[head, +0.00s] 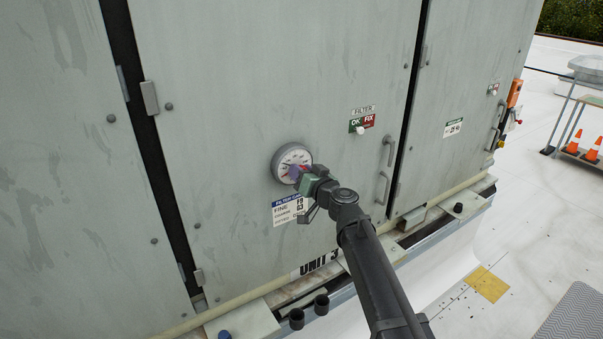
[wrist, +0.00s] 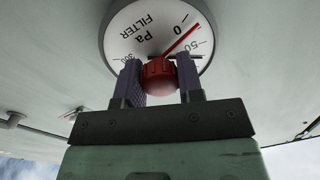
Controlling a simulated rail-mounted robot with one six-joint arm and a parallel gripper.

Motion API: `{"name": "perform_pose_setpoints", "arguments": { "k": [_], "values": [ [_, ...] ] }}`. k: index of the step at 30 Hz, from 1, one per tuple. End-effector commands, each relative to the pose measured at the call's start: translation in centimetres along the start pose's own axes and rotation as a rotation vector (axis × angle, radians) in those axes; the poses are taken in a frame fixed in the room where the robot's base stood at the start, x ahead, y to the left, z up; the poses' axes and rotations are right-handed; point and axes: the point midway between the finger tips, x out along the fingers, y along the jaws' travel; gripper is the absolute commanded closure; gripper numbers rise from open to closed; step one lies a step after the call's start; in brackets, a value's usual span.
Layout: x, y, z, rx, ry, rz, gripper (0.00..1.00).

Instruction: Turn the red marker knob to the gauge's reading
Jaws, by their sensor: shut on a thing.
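A round white-faced gauge (head: 291,155) with a grey rim is mounted on the cabinet panel. Its face, marked Pa and FILTER, appears upside down in the wrist view (wrist: 140,35). The red marker knob (wrist: 159,76) sits at the dial's centre, between the two fingers of my gripper (wrist: 160,80), which is shut on it. A thin red pointer (wrist: 180,40) runs between the 0 and 50 marks. A short dark line (wrist: 194,57) shows on the 50 side of it, possibly the needle, partly hidden by a finger. My gripper (head: 299,171) covers the gauge's lower right in the head view.
A filter label (head: 289,210) is below the gauge. An OK/FIX plate (head: 362,122) and door handles (head: 389,152) are to the right. Pipe stubs (head: 297,318) stand at the cabinet's foot. A cart with orange cones (head: 574,142) stands far right on the open roof.

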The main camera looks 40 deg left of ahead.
Motion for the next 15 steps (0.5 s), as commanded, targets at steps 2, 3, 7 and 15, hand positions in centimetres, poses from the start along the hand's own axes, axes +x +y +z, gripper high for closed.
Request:
{"name": "perform_pose_setpoints", "arguments": {
  "k": [2, 3, 7, 15],
  "values": [
    [-0.02, -0.02, 0.06, 0.061, 0.002, -0.001, 0.89],
    [-0.02, -0.02, 0.06, 0.096, 0.003, -0.001, 0.89],
    [-0.02, -0.03, 0.07, 0.22, 0.009, -0.002, 0.89],
    [-0.02, -0.05, 0.07, 0.474, 0.019, -0.004, 0.89]
  ]
}}
